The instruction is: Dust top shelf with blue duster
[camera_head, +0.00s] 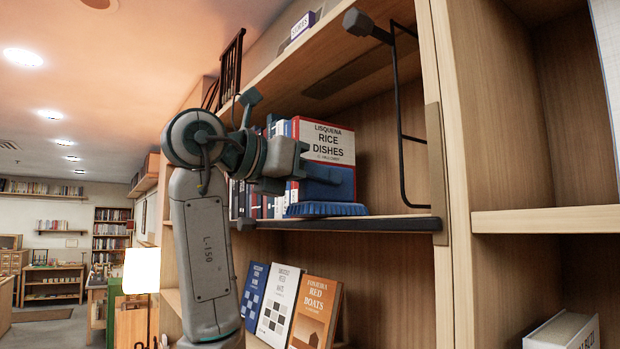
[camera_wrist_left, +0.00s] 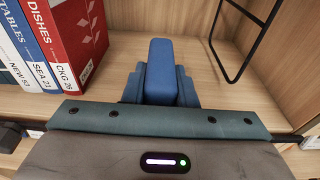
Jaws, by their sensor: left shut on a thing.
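My left gripper (camera_head: 292,168) is shut on the blue duster (camera_head: 326,210), which also shows in the wrist view (camera_wrist_left: 166,72). The duster is level, its bristles low over the front part of the wooden shelf (camera_head: 388,216); I cannot tell for certain whether they touch the board. It is in front of the red-spined "Rice Dishes" book (camera_head: 328,146) in the head view, and to the right of it in the wrist view. The gripper's fingertips are partly hidden around the handle. My right gripper is not in view.
Several upright books (camera_wrist_left: 45,38) fill the shelf's left side. A black wire bookend (camera_head: 402,120) stands to the right, with bare board between. Another board (camera_head: 300,55) runs above. Face-out books (camera_head: 314,312) stand below. A wooden upright (camera_head: 446,130) closes the right side.

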